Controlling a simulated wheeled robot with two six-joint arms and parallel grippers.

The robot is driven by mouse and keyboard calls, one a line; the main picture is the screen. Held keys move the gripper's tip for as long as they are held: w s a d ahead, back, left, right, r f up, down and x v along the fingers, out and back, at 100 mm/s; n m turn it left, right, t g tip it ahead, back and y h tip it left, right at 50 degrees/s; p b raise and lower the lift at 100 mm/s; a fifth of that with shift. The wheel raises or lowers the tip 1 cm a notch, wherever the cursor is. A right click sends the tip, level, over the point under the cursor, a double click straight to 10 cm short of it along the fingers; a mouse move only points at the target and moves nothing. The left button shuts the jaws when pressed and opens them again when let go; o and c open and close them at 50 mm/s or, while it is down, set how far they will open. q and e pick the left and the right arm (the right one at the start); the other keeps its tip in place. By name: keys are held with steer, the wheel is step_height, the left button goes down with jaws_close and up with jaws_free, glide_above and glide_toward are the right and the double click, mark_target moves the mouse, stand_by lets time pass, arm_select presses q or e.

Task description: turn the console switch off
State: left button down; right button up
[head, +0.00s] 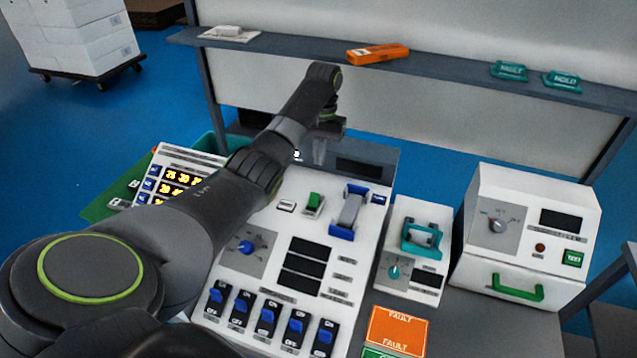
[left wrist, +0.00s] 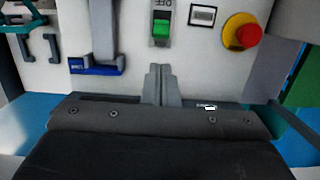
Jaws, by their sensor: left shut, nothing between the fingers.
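The console (head: 262,275) is a white sloped panel on the bench. A green rocker switch (head: 314,200) sits in its upper part. In the left wrist view the green rocker (left wrist: 161,32) shows beside an upside-down "OFF" label; I cannot tell surely which way it is tipped. My left gripper (head: 319,152) is over the console's far edge, beyond the switch. In the left wrist view its fingers (left wrist: 158,82) are together and empty, apart from the switch. My right gripper is out of view.
Near the switch are a red button on a yellow base (left wrist: 242,32) and a grey handle with blue mounts (head: 349,211). Several blue rocker switches (head: 267,315) line the console's front. A smaller teal-handled box (head: 413,245) and a white tester (head: 525,238) stand right.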

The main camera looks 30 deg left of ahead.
mark_target(314, 198)
arm_select(q)
step_height(314, 198, down, 5)
steer(key=b, duration=0.3)
steer(key=shift+s+b, duration=0.1)
steer(key=shift+b, duration=0.2)
steer(key=f, duration=0.2)
steer(key=f+p, duration=0.1)
steer(key=f, duration=0.1)
steer(key=shift+s+d+f, duration=0.1)
steer(key=shift+s+d, duration=0.05)
steer(key=shift+s, duration=0.25)
steer(key=shift+f+p, duration=0.3)
steer(key=shift+f, duration=0.1)
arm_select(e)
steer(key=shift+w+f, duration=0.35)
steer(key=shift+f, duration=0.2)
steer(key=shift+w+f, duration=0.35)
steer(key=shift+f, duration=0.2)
arm_select(q)
steer(key=shift+f, duration=0.1)
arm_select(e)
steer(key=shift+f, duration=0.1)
